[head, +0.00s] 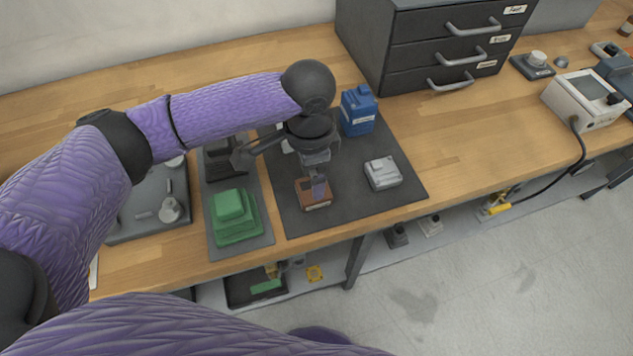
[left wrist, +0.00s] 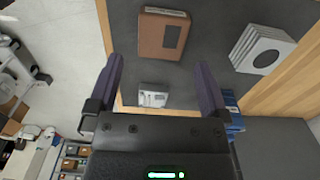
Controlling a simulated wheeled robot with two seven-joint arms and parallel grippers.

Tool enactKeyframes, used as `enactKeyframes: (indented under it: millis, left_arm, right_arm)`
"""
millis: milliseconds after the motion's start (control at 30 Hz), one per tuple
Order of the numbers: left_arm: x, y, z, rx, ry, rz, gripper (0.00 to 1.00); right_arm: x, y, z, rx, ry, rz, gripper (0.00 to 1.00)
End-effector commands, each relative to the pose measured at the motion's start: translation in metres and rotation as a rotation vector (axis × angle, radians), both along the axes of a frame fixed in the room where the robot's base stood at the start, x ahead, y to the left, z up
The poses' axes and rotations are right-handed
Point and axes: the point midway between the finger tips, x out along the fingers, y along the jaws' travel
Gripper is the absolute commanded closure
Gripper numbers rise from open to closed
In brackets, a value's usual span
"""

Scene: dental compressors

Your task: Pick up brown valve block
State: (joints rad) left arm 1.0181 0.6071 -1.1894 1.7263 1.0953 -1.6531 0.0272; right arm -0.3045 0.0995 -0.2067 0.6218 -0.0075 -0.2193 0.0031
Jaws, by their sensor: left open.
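The brown valve block (head: 311,201) lies on the dark mat (head: 375,213) near the front of the wooden table. My left gripper (head: 319,188) is directly above it, pointing down, and partly covers it in the head view. In the left wrist view the brown valve block (left wrist: 158,36) lies beyond the fingertips, across the gap between them. The left gripper (left wrist: 160,62) is open and empty, its two purple fingers spread wide. I cannot tell the exact height between fingertips and block. My right gripper is not in view.
A light grey block (head: 382,173) and a blue container (head: 357,110) stand on the same mat. A green stepped block (head: 235,214) is to the left. A dark drawer cabinet (head: 430,45) stands behind.

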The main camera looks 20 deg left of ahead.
Motion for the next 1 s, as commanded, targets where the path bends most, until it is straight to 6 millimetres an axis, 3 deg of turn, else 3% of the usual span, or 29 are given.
enactKeyframes:
  millis: [33, 300, 533, 933, 1000]
  left_arm:
    - [0.0, 0.0, -0.014, 0.0, 0.002, 0.0, 0.0]
    - [0.005, -0.003, -0.062, 0.0, 0.002, 0.001, 0.0]
    - [0.005, -0.003, -0.066, -0.001, -0.002, 0.0, 0.0]
    - [0.005, -0.002, -0.065, -0.001, -0.002, 0.001, 0.83]
    - [0.005, -0.003, -0.065, -0.001, -0.002, 0.001, 0.88]
  right_arm:
    - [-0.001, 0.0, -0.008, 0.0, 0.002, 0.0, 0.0]
    - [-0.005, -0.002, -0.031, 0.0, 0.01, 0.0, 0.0]
    - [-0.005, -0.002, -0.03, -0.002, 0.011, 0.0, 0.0]
    - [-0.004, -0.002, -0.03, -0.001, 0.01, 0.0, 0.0]
    - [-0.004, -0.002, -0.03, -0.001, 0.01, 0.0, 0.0]
